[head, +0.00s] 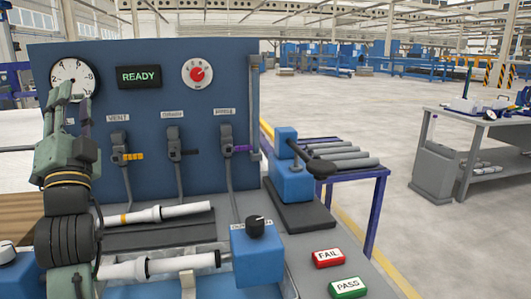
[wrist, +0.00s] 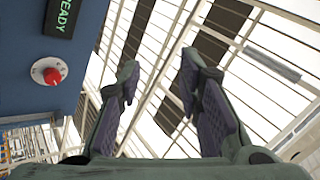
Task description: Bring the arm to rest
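My gripper (head: 73,98) points upward at the left of the head view, in front of the blue panel (head: 205,95). In the wrist view my gripper (wrist: 160,72) is open, with nothing between its fingers and the roof beams behind. My arm is bent, its wrist above the left end of the bench. A white pipe (head: 167,213) with an orange band lies on a dark strip. Another white pipe (head: 160,265) lies nearer the front, its right end at a blue block (head: 257,258) with a black knob. My arm hides part of the panel and bench.
The panel carries a READY display (head: 139,77), a gauge (head: 72,80), a red dial (head: 197,73) and three hanging levers. A blue clamp (head: 291,170) with a black handle stands right of them. FAIL (head: 328,257) and PASS (head: 348,287) buttons sit front right. Grey pipes (head: 340,151) lie on a rack behind.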

